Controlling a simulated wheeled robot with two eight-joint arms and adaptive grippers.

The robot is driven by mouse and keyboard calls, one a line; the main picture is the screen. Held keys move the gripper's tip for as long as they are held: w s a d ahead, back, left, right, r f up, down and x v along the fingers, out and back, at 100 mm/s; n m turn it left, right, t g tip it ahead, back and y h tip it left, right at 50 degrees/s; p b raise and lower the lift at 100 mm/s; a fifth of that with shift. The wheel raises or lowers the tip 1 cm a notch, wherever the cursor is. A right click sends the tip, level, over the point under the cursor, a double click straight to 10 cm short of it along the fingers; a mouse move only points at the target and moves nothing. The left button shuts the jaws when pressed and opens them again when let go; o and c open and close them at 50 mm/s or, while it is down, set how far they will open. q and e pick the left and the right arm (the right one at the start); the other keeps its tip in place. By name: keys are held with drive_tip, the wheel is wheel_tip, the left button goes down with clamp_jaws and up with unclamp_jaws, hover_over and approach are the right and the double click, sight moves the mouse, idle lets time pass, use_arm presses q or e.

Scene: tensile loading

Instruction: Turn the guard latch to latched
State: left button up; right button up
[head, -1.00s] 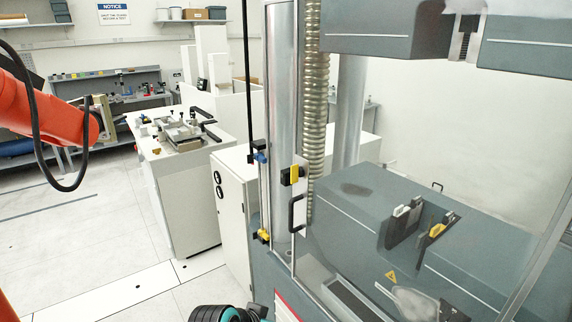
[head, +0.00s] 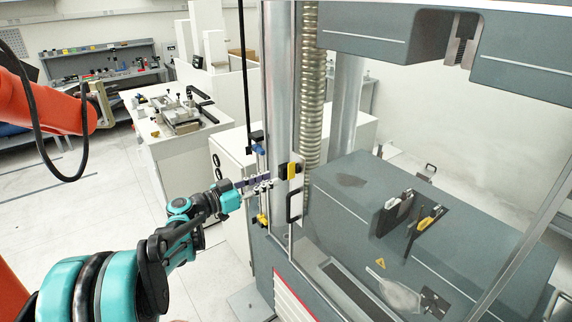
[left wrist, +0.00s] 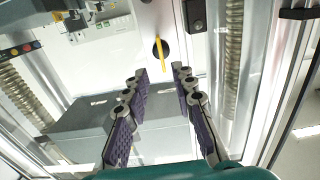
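The guard latch is a yellow bar on a black base (head: 292,171), on the edge of the clear guard of the grey testing machine. In the left wrist view the latch (left wrist: 160,52) shows its yellow bar upright on a black round knob, on a pale plate. My left gripper (head: 268,180) is just left of the latch in the head view. In the left wrist view its purple-padded fingers (left wrist: 160,71) are apart and empty, with the latch beyond the gap between the tips. I see no contact. My right gripper is not in view.
A black guard handle (head: 292,207) sits just below the latch. A silver column (head: 278,80) and ribbed hose (head: 312,80) stand close by. Inside the guard are the machine's grey base (head: 345,205) and upper crosshead (head: 370,35). A white bench with fixtures (head: 185,150) is at left.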

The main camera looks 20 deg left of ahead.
sight(293, 170)
use_arm(q)
drive_tip(key=x, duration=0.7)
drive_tip(key=shift+w+d+r, duration=0.15)
drive_tip(key=shift+w, duration=0.25)
drive_tip(key=shift+c, duration=0.3)
clamp_jaws()
